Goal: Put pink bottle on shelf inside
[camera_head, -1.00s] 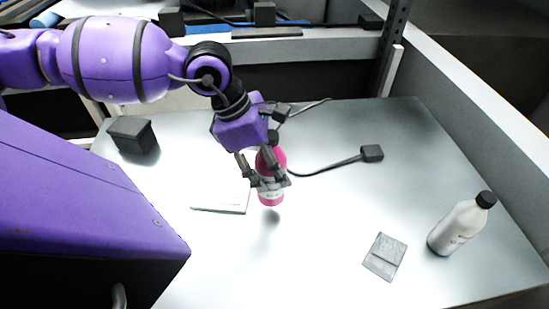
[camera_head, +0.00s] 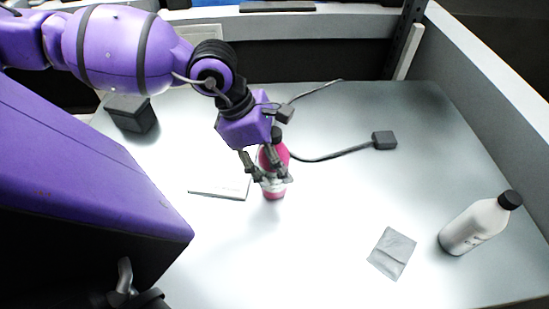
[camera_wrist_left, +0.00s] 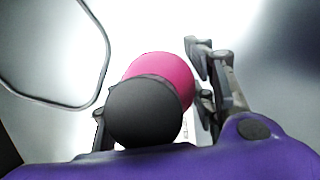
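The pink bottle (camera_head: 275,155) has a white label band and a pink base. My left gripper (camera_head: 272,179) has its fingers closed around the bottle's sides and holds it roughly upright. A faint shadow lies on the table below and apart from it, so it appears to be held above the surface. In the left wrist view the bottle's pink shoulder (camera_wrist_left: 165,72) and dark round cap (camera_wrist_left: 144,112) sit between the fingers. I cannot make out a clear shelf.
A white bottle with a black cap (camera_head: 479,224) and a grey packet (camera_head: 392,253) are at the right of the grey table (camera_head: 330,215). A black box (camera_head: 131,113) is back left, a flat white item (camera_head: 220,188) left of the bottle, a cabled black block (camera_head: 384,140) right. The front middle is clear.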

